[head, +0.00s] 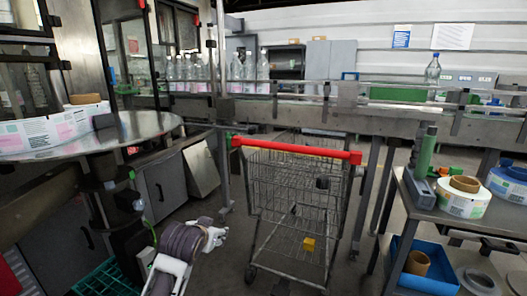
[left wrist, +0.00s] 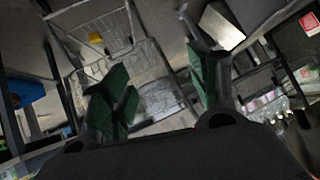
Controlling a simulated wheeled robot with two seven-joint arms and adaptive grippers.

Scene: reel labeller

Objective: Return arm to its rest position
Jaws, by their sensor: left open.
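My left arm comes up from the bottom of the head view, left of the shopping cart. My left gripper (head: 217,235) is at its end, small and partly hidden by the wrist. In the left wrist view the two green-padded fingers of my left gripper (left wrist: 162,88) stand wide apart with nothing between them but floor and cart wire behind. The wire shopping cart (head: 290,190) with a red handle stands to the right of this gripper, apart from it in the head view. My right gripper is not in view.
A round steel table (head: 125,132) with a label reel stands at the left. A bench (head: 432,208) at the right holds label reels (head: 463,197), with a blue bin (head: 428,277) below. A conveyor (head: 340,118) with bottles crosses behind. A yellow block (head: 309,244) is in the cart's lower part.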

